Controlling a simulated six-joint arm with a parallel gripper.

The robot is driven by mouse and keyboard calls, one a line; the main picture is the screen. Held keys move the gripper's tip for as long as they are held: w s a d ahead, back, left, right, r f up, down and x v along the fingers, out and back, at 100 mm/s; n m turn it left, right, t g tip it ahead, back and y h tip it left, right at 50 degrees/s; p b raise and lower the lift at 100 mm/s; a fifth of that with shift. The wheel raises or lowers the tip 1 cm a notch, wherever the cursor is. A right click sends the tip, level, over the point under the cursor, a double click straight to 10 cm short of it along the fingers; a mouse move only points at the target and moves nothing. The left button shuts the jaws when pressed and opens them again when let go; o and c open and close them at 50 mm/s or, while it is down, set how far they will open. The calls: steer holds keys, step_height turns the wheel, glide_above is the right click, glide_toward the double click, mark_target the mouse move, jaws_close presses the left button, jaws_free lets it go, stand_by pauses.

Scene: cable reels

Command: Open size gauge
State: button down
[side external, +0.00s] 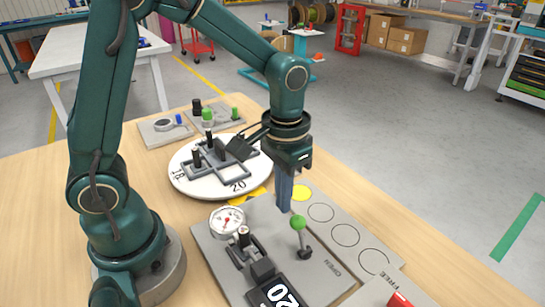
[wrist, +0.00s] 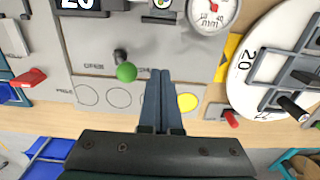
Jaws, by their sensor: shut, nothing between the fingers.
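The size gauge is a grey panel (side external: 213,255) on the wooden table, with a round white dial (side external: 227,221) and a dark display reading 120 (side external: 279,292). A lever with a green knob (side external: 299,222) stands up from the panel, near printed OPEN lettering; the knob also shows in the wrist view (wrist: 126,72). My gripper (side external: 284,208) points down with its fingers together and empty, just behind the knob in the side view. In the wrist view the fingers (wrist: 160,75) are right of the knob, with a visible gap. Whether the fingertips touch the panel is unclear.
A round white turntable (side external: 181,180) with grey fixtures and black pegs stands behind the gauge. A grey strip (side external: 372,262) with outlined circles and a yellow disc (side external: 301,193) runs along the right. A red part (side external: 399,299) is at the front right.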

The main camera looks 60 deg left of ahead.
mark_target(298, 216)
steer(key=shift+f, duration=0.1)
stand_by(0.3)
steer(key=shift+f, duration=1)
steer(key=shift+d, duration=0.1)
steer(key=shift+d, duration=2.6)
steer(key=shift+a, duration=0.1)
steer(key=shift+a+r, duration=0.1)
steer(key=shift+a, duration=0.45)
step_height(298, 216, up, 7)
steer(key=shift+f, duration=0.1)
